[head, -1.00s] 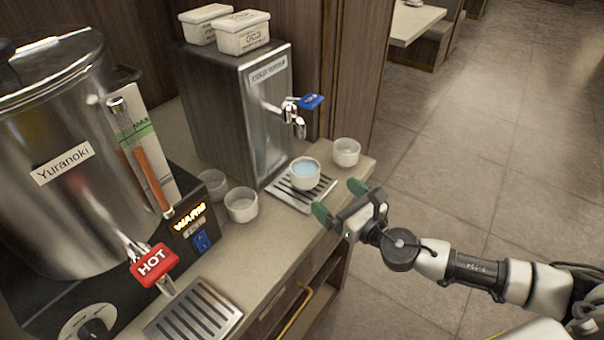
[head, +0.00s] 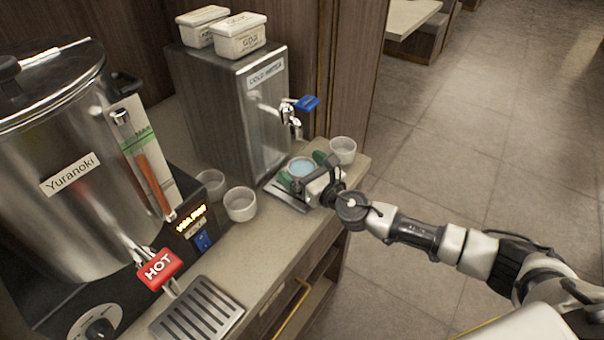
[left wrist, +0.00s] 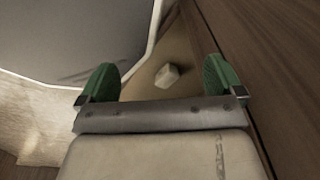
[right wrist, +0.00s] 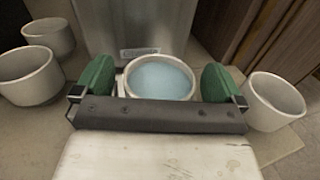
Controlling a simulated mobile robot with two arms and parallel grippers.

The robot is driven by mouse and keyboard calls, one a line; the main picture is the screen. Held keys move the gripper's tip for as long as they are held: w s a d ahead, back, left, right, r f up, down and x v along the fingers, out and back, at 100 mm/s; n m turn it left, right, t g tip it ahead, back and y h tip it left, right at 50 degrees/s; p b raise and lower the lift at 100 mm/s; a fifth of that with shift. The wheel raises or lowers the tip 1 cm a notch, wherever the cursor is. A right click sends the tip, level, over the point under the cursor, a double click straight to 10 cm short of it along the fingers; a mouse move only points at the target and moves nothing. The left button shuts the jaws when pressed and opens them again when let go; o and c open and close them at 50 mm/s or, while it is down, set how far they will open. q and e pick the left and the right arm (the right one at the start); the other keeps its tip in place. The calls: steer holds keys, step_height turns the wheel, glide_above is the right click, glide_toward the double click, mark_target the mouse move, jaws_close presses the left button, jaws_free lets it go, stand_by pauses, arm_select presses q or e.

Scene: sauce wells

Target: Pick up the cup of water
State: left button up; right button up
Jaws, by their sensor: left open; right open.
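The white cup of water (head: 302,168) stands on the drip tray (head: 290,200) under the cold water tap, with pale blue water in it. My right gripper (head: 304,169) is open around the cup, one green finger on each side. In the right wrist view the cup (right wrist: 160,80) sits between the two green fingertips (right wrist: 158,80), with a gap visible on the left side; contact on the right cannot be told. My left gripper (left wrist: 160,82) is open and empty in the left wrist view, and it is not in the head view.
An empty white cup (head: 342,150) stands right of the tray, close to my right gripper. Two more empty cups (head: 240,204) (head: 211,183) stand left of it. The metal cold water dispenser (head: 225,115) with its blue tap handle (head: 307,103) rises behind. The hot urn (head: 60,180) is at left.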

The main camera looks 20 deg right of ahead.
steer(key=shift+c, duration=0.3)
steer(key=c, duration=1)
